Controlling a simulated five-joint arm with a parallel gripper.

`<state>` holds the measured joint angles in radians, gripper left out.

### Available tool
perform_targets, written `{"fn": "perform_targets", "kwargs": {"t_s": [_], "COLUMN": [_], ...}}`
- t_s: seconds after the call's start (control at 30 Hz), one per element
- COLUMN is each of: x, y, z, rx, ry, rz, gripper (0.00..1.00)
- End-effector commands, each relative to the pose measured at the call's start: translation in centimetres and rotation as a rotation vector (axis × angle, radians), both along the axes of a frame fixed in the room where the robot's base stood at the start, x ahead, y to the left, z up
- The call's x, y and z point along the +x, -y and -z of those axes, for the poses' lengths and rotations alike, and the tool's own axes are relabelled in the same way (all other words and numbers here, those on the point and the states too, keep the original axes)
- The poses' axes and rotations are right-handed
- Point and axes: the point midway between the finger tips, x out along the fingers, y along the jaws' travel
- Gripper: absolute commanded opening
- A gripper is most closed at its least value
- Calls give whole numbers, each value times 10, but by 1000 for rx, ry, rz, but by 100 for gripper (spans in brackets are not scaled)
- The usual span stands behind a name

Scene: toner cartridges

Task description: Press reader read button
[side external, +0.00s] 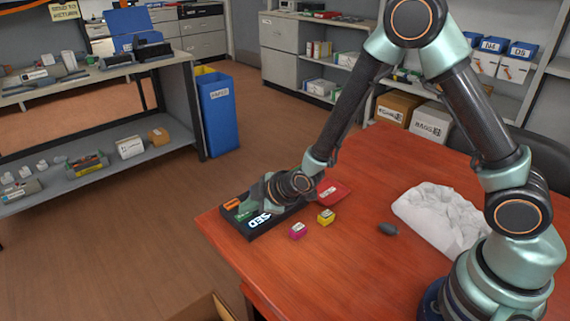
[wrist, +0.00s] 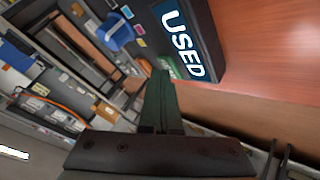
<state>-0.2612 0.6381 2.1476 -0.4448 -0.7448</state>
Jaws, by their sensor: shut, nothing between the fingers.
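The reader is a black box (side external: 257,232) at the left corner of the red table, with a lit screen reading "USED" in white. It also shows at the top of the wrist view (wrist: 207,20), screen toward me. An orange patch (side external: 232,203) is on its left end. A green patch (wrist: 168,66), perhaps the button, shows beside the screen, right at my fingertips. My gripper (side external: 247,207) is shut and empty, pointing down over the reader's left part; its fingers also show in the wrist view (wrist: 161,82). I cannot tell whether the tips touch the green patch.
A magenta cartridge (side external: 297,231) and a yellow one (side external: 326,217) stand right of the reader. A red flat piece (side external: 334,192) lies behind them. A grey oval object (side external: 388,229) and a crumpled white bag (side external: 440,215) lie farther right. The table's front middle is clear.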

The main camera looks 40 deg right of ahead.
Motion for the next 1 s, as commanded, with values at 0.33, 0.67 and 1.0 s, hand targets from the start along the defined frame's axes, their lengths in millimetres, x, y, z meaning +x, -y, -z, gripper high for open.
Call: {"fn": "perform_targets", "kwargs": {"t_s": [0.33,0.67,1.0], "x": [-1,-1,0], "y": [0,0,0], "z": [-12,-16,-36], "rx": [0,-1,1], "ry": [-1,-3,3], "rz": [0,0,0], "gripper": [0,0,0]}}
